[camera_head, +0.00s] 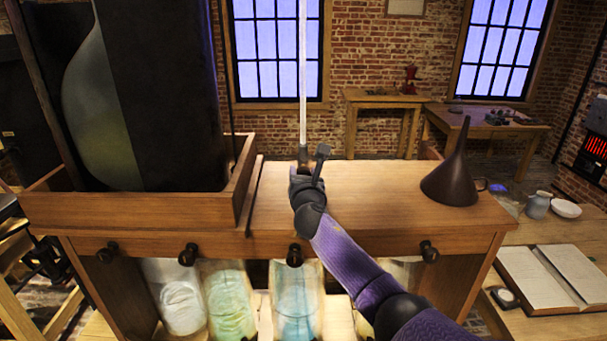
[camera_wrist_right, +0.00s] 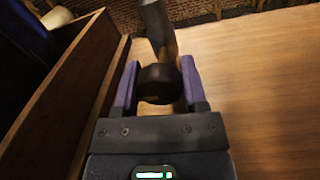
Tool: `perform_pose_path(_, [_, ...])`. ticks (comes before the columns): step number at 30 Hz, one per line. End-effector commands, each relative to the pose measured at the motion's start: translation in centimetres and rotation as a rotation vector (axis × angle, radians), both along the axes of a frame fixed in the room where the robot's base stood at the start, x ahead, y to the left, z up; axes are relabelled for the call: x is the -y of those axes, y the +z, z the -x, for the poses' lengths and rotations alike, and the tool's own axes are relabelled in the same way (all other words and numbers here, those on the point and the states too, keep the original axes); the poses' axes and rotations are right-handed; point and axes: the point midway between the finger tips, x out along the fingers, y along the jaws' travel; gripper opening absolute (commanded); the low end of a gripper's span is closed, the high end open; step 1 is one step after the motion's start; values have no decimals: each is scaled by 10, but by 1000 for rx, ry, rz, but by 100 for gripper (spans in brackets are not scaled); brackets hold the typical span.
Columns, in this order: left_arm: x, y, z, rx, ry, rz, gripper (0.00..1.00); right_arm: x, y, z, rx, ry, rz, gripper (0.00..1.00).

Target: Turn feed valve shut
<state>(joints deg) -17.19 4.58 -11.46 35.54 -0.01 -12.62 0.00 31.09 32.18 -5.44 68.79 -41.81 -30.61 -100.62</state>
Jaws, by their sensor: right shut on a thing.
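The feed valve (camera_head: 321,158) is a dark fitting at the foot of an upright glass tube (camera_head: 303,70), on the wooden bench top. My right gripper (camera_head: 304,177) reaches it from the front right and largely covers its lower part. In the right wrist view, my right gripper (camera_wrist_right: 159,82) has its two purple fingers either side of a dark rounded valve handle (camera_wrist_right: 158,84), shut on it. A grey metal stem (camera_wrist_right: 157,28) rises beyond the handle. How far the valve is turned cannot be told. My left gripper is not in view.
A wooden tray (camera_head: 130,205) holding a tall dark vessel (camera_head: 165,90) stands close left of the valve. A dark funnel (camera_head: 455,180) stands to the right. Several black knobs (camera_head: 188,254) line the bench front above glass jars (camera_head: 297,300). Bench top between valve and funnel is clear.

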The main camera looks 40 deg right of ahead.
Motion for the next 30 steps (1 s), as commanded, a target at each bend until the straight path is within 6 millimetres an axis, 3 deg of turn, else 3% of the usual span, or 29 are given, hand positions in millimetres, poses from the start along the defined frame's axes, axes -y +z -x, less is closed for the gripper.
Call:
perform_pose_path(11, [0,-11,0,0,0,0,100,0,-2,0,126,2,-149,0])
perform_pose_path(30, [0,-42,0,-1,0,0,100,0,-4,0,517,2,-614,0])
